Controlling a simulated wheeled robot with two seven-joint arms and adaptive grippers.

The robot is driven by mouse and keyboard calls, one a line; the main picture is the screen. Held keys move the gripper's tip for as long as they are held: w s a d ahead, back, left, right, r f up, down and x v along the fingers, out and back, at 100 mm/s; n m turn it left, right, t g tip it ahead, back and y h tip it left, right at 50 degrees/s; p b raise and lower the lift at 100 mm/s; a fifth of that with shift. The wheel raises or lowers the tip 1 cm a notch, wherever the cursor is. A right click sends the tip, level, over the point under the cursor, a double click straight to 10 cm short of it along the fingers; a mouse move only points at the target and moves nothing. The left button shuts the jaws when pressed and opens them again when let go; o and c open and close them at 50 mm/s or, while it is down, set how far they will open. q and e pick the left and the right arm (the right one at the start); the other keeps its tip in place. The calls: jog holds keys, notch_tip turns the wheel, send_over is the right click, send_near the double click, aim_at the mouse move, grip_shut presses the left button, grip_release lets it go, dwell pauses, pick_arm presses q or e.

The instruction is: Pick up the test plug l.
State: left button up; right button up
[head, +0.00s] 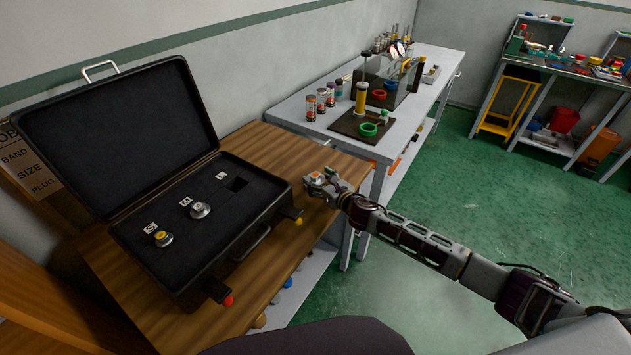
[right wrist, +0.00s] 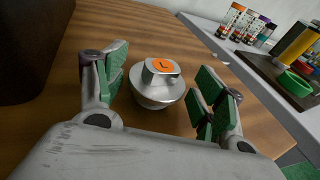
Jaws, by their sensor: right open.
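The test plug l (right wrist: 157,84) is a silver metal plug with an orange top marked with a letter that looks like L. It stands upright on the wooden bench top (head: 272,147). My right gripper (right wrist: 160,95) is open, with its green-padded fingers on either side of the plug and gaps to both. In the head view my right gripper (head: 322,183) is over the bench's right end, and the plug's orange top (head: 316,175) shows among its fingers. My left gripper is not in view.
An open black case (head: 247,222) stands left of my right gripper. It holds plugs at S (head: 163,238) and M (head: 200,209); the slot at L (head: 237,184) is empty. A grey table (head: 295,103) with bottles and a glass-shielded stand adjoins the bench behind.

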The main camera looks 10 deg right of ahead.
jog(key=c, duration=0.8)
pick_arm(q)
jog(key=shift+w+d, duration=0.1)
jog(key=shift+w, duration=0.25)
pick_arm(e)
jog(key=shift+c, duration=0.2)
jog(key=shift+r, duration=0.1)
